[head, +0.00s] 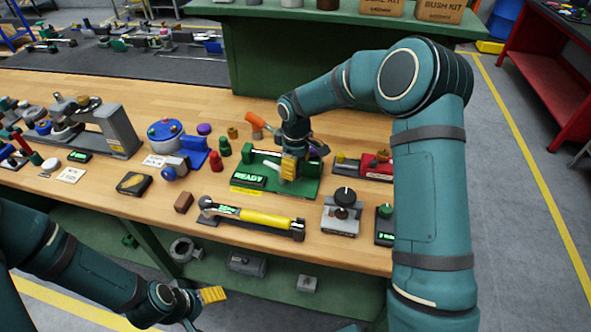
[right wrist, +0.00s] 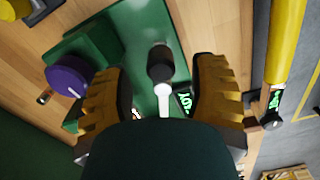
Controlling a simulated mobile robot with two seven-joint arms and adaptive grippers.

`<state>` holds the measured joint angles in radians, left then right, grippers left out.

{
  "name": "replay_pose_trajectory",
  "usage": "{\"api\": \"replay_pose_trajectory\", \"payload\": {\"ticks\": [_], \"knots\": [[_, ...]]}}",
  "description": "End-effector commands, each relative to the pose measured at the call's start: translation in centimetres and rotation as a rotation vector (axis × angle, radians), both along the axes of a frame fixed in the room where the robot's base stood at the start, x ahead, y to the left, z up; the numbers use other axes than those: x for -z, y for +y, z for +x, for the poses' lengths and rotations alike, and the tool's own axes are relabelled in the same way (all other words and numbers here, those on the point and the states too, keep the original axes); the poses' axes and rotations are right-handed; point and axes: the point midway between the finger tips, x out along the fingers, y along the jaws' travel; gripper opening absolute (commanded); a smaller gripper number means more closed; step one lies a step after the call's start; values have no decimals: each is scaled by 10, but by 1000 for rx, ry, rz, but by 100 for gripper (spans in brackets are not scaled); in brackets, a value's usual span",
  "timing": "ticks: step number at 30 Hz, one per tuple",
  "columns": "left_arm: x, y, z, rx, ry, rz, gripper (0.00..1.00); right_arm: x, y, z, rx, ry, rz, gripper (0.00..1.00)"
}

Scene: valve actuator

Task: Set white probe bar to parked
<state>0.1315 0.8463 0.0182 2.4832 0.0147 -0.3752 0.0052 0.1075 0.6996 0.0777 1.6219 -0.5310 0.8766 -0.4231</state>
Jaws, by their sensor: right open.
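The white probe bar (right wrist: 164,104) with a black knob on its end shows in the right wrist view, above a green fixture plate (right wrist: 143,35). My right gripper (right wrist: 163,95) is open, its yellow fingers on either side of the bar and knob with gaps showing. In the head view my right gripper (head: 289,168) is low over the green fixture (head: 306,190), whose display (head: 249,177) reads READY. The gripper hides most of the bar there. My left gripper (head: 213,295) is low at the front left, away from the bench top; its opening is unclear.
A yellow cylinder device (head: 262,219) lies in front of the fixture. A black-knobbed block (head: 343,212) stands at right, a red block (head: 376,164) behind it. Green and red pegs (head: 216,162) and a blue valve unit (head: 167,135) stand left. An orange-handled tool (head: 258,122) is behind.

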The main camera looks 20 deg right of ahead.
Motion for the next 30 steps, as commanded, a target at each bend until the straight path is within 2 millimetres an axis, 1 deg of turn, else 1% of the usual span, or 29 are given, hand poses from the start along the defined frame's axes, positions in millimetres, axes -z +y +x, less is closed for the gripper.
{"api": "replay_pose_trajectory", "payload": {"ticks": [1, 3, 9, 12, 15, 20, 30], "knots": [[0, 0, 0, 0, 0, 0, 75, -12, 0, 1, 1, -4, 0, 59], [0, 0, 0, 0, 0, 0, 75, -27, 0, 1, 2, -6, 1, 59], [0, 0, 0, 0, 0, 0, 75, -66, 1, 1, 0, -6, 1, 59], [0, 0, 0, 0, 0, 0, 75, -81, 1, 1, 0, -4, 1, 59], [0, 0, 0, 0, 0, 0, 75, -92, 1, 1, 0, -3, 1, 59], [0, 0, 0, 0, 0, 0, 75, -99, 1, 0, -1, -1, 1, 59], [0, 0, 0, 0, 0, 0, 75, -99, 1, 0, -1, -1, 1, 59]]}}
